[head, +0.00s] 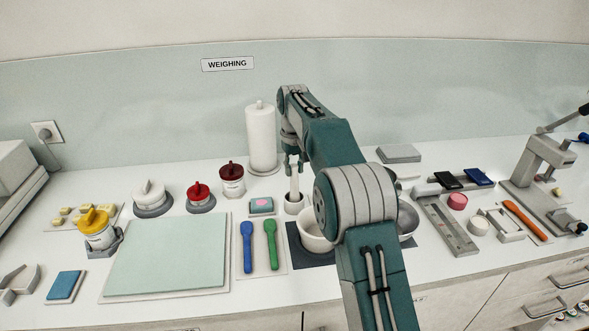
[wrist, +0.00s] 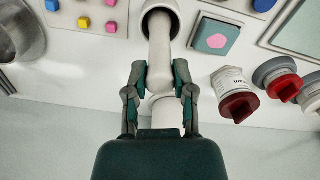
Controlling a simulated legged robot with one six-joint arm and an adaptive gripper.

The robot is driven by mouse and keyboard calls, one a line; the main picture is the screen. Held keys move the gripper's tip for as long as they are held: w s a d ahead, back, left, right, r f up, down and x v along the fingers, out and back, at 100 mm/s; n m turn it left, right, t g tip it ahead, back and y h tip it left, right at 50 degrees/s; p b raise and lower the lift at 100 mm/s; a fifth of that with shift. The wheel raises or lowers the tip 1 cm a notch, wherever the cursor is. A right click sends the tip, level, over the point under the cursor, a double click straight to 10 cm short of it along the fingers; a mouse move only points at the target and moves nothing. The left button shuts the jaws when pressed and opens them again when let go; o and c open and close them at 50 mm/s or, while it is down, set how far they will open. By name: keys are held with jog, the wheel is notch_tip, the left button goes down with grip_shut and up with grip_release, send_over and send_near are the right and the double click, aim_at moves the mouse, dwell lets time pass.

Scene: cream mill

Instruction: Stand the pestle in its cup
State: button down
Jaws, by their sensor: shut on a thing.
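The pestle (head: 295,183) is pale and club-shaped, and it stands about upright in the head view. Its cup (head: 293,206) is a small white round holder with a dark inside. My gripper (head: 293,160) is above the cup, pointing down, shut on the upper part of the pestle. In the wrist view my gripper (wrist: 159,72) has a finger on each side of the pestle (wrist: 160,52). The pestle's far end overlaps the mouth of the cup (wrist: 175,8) and appears to be inside it. How deep it sits is hidden.
A white mortar bowl (head: 318,243) stands close in front, partly behind my arm. A small box with a pink blob (head: 262,206) is just left of the cup. A paper roll (head: 261,140) and a dark-red-lidded jar (head: 232,180) stand behind left. Blue and green spoons (head: 270,245) lie in front.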

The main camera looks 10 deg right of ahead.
jog(key=shift+c, duration=2.3)
grip_release()
jog(key=shift+a+f, duration=0.1)
jog(key=shift+r, duration=3.9)
jog(key=s+d+r+m+t, duration=0.1)
jog(key=s+r, duration=0.4)
jog(key=s, duration=0.4)
jog(key=s+d+r+t, duration=0.2)
jog(key=s+r, duration=0.2)
jog(key=s, duration=0.5)
jog(key=s+f+m+t, duration=0.1)
jog(key=s+f, duration=0.4)
jog(key=s, duration=0.6)
jog(key=s+d+f+m+t, duration=0.1)
jog(key=s+f, duration=0.5)
jog(key=s, duration=0.6)
jog(key=shift+d+t, duration=0.3)
